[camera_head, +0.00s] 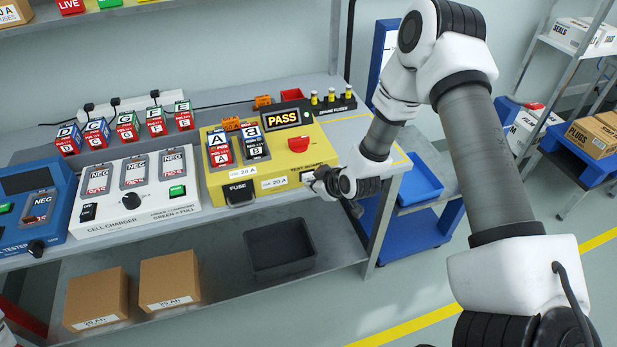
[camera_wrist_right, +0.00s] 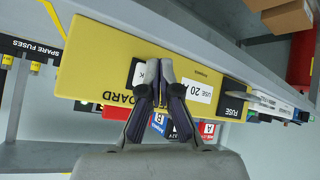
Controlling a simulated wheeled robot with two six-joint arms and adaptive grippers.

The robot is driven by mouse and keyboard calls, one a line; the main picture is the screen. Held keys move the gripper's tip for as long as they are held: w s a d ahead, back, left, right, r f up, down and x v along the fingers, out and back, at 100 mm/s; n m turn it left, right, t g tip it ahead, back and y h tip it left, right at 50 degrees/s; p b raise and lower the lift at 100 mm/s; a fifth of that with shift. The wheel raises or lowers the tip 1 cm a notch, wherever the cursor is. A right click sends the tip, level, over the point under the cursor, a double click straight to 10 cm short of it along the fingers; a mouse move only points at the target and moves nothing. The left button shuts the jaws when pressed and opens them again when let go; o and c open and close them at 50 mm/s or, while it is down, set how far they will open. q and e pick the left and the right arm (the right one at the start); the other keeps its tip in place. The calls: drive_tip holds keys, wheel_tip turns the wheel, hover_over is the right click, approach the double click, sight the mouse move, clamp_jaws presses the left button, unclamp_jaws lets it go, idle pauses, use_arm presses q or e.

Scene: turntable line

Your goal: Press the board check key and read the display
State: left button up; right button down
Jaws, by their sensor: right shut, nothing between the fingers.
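The yellow board tester (camera_head: 215,185) stands at the right end of the bench. Its display (camera_head: 281,118) is lit and reads PASS. Two blocks marked A (camera_head: 219,147) and B (camera_head: 254,141) sit upright in its top. My right gripper (camera_head: 308,180) is at the front right of the tester, its fingers shut and empty. My left gripper is out of view.
A white cell charger (camera_head: 130,212) and a blue tester (camera_head: 57,222) stand left of the yellow one. A rack of blocks (camera_head: 125,128) is behind. Spare fuses (camera_head: 330,97) stand at the back right. Below are a grey bin (camera_head: 279,249) and cartons (camera_head: 168,279).

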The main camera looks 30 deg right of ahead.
drive_tip(key=shift+s+a, duration=0.1)
drive_tip(key=shift+s, duration=0.35)
drive_tip(key=shift+s, duration=0.1)
drive_tip(key=shift+s+a+p, duration=0.2)
drive_tip(key=shift+s+p, duration=0.05)
drive_tip(key=shift+s, duration=0.55)
drive_tip(key=shift+s+a+p, duration=0.2)
drive_tip(key=shift+s+p, duration=0.1)
drive_tip(key=shift+s, duration=0.45)
drive_tip(key=shift+s+a+p, duration=0.2)
drive_tip(key=shift+s+p, duration=0.05)
drive_tip(key=shift+s, duration=0.55)
